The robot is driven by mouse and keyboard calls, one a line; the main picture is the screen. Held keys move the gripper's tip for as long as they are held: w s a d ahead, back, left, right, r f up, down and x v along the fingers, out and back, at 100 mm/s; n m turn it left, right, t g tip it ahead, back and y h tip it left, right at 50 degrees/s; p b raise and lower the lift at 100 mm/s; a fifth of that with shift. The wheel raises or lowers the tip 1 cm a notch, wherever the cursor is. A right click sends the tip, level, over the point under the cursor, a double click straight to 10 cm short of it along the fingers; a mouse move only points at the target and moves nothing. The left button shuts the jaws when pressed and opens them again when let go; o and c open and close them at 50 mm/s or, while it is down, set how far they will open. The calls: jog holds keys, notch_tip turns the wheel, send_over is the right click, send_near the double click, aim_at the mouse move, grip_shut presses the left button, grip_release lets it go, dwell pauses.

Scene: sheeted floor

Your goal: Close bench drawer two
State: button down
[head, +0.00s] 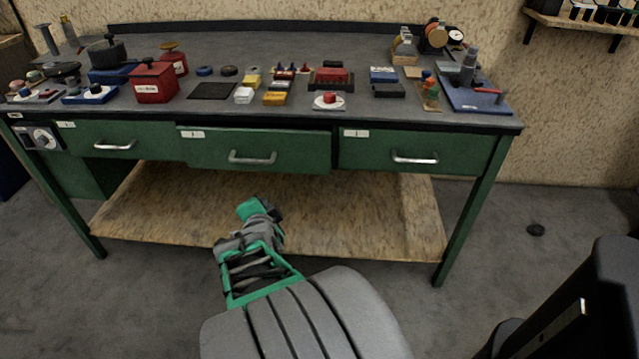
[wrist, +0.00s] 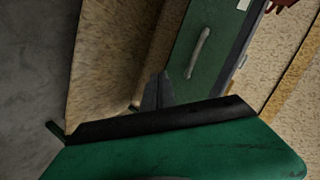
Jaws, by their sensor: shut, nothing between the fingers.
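The workbench has three green drawers in a row, each with a silver bar handle and a white label. The middle drawer (head: 290,148) stands out a little past its neighbours, its handle (head: 252,158) facing me. The left drawer (head: 130,140) and right drawer (head: 390,152) look flush. My gripper (head: 258,209) is shut and empty, below and in front of the middle drawer, apart from it. In the wrist view, my dark fingertips (wrist: 158,92) are together beside a green drawer front (wrist: 212,50) with its handle (wrist: 198,52); which drawer it is I cannot tell.
A wooden lower shelf (head: 330,215) lies under the drawers. The benchtop (head: 300,45) carries several items, including a red box (head: 154,82), a red button (head: 329,99) and a blue-based tool (head: 470,90). The grey floor (head: 540,275) is mostly clear, with a small dark disc (head: 536,230) at right.

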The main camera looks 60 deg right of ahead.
jog(key=s+d+m+h+b, duration=0.3)
jog(key=s+d+m+h, duration=0.4)
jog(key=s, duration=0.3)
jog(key=m+y+p, duration=0.1)
jog(key=p, duration=0.1)
send_near(319, 157)
jog(key=x, duration=0.7)
jog(key=shift+s+r, duration=0.1)
jog(key=shift+b, duration=0.35)
